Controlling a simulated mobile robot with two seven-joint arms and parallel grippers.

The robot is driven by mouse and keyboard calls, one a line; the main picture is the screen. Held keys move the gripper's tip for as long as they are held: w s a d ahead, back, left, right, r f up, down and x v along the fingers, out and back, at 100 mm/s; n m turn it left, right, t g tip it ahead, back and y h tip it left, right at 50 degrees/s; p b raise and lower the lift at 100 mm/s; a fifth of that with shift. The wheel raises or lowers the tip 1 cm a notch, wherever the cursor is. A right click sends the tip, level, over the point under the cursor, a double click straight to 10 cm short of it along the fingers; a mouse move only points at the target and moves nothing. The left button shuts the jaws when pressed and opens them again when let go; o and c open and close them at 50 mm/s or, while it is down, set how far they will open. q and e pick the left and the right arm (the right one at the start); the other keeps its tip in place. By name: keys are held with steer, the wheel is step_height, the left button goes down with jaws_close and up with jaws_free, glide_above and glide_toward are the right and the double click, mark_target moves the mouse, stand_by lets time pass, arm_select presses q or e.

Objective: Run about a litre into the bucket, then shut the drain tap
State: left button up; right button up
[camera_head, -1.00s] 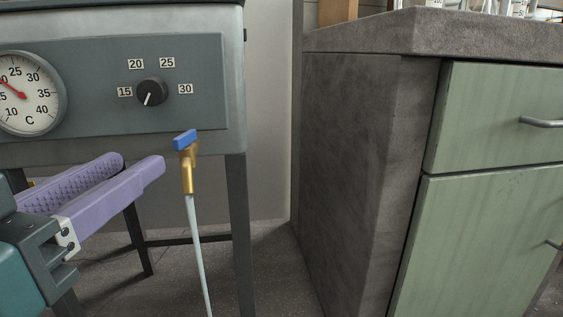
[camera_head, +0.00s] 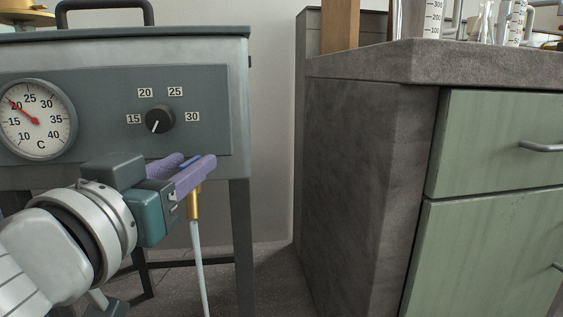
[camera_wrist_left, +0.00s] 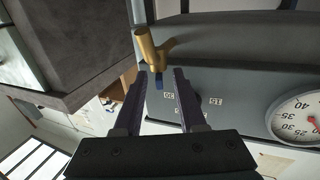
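The drain tap is brass (camera_head: 194,204) with a blue lever (camera_head: 190,161), below the tank's front panel. A pale hose (camera_head: 199,262) hangs from its spout, its lower end out of view. My left gripper (camera_head: 198,159) is at the tap, its purple fingers on either side of the blue lever. In the left wrist view, the fingers (camera_wrist_left: 161,74) stand apart, with the lever (camera_wrist_left: 158,81) between the tips and a gap visible beside it. The brass tap body (camera_wrist_left: 151,50) is just beyond them. The bucket and my right gripper are not in view.
The grey tank (camera_head: 215,85) carries a dial thermometer (camera_head: 36,120) and a black knob (camera_head: 160,119). A concrete bench (camera_head: 350,180) with green drawers (camera_head: 490,245) stands to the right. Glassware (camera_head: 485,22) stands on top. A narrow floor gap lies between tank and bench.

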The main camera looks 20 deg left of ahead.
arm_select(q)
steer(key=shift+c, duration=0.2)
jaws_close()
stand_by(0.4)
